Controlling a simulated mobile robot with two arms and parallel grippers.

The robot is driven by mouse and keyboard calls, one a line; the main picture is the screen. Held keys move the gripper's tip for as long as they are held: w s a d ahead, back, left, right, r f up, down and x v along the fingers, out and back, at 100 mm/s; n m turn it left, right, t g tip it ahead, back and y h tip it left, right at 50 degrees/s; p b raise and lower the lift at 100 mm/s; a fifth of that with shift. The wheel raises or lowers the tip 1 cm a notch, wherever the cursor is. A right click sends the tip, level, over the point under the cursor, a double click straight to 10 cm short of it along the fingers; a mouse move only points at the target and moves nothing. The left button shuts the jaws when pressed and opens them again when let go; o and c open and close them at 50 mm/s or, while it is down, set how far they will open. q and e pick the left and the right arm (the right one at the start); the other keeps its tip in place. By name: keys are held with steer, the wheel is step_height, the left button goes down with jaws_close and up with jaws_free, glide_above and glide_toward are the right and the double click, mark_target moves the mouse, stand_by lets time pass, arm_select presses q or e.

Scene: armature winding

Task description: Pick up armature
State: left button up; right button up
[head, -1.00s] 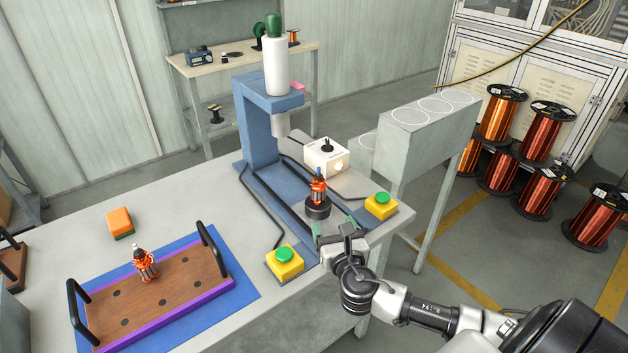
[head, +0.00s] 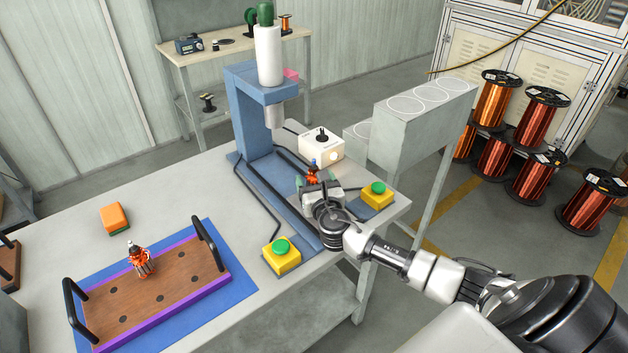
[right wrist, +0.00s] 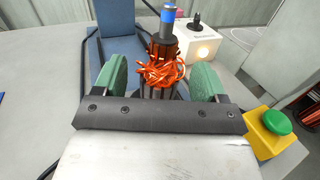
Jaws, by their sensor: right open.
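An armature (head: 312,175) with orange copper windings stands upright under the blue press, partly hidden behind my right gripper (head: 318,187) in the head view. In the right wrist view the armature (right wrist: 160,68) has a blue-tipped shaft and loose orange wire. The green fingers of my right gripper (right wrist: 157,82) are open, one on each side of the armature, with gaps between. A second armature (head: 139,260) stands on a wooden tray (head: 195,288) at the left. My left gripper is not in view.
The blue press (head: 252,120) rises behind the armature. A yellow box with a green button stands on each side, left (head: 281,258) and right (head: 377,195). A white control box (head: 321,147) is behind. An orange-green block (head: 115,218) lies at the left.

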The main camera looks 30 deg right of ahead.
steer(key=shift+w+d+f, duration=0.1)
steer(key=shift+w+d, duration=0.05)
steer(key=shift+w, duration=0.35)
steer(key=shift+c, duration=0.2)
steer(key=c, duration=1.1)
steer(key=shift+r, duration=0.2)
